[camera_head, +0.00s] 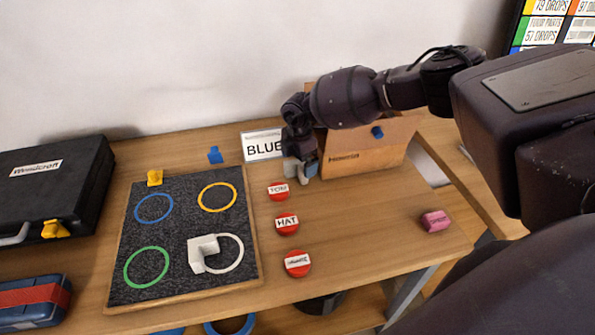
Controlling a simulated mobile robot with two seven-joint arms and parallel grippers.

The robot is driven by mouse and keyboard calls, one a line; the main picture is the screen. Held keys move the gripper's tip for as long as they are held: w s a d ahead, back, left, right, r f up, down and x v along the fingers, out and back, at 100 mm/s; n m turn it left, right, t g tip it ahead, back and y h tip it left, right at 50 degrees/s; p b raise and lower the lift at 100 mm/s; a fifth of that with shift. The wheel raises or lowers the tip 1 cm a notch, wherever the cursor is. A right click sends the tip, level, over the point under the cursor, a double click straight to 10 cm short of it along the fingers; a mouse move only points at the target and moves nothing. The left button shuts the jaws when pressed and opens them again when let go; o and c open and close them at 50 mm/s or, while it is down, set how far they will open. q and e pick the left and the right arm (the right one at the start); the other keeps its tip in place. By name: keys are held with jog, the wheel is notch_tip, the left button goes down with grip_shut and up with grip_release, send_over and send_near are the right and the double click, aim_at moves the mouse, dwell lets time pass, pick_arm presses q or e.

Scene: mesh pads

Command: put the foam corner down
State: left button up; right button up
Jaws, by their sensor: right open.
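A white angular block that looks like the foam corner (203,250) rests on the dark grey pad of the board (258,262), over the left edge of a white ring (240,262). My right gripper (301,173) is open, with its pale fingertips pointing down in front of the cardboard box. It is up and to the right of the foam corner and well apart from it. I see nothing held between its fingers. My left gripper is not in view.
The board also has blue, yellow and green rings. Red labelled discs (287,224) line its right side. A sign reading BLUE (262,145) and a cardboard box (370,155) stand behind. A black case (50,185) is left. A pink block (435,220) lies right, amid clear tabletop.

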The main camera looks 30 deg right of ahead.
jog(key=shift+f, duration=0.3)
jog(key=c, duration=1)
jog(key=shift+o, duration=0.2)
jog(key=shift+r, duration=0.1)
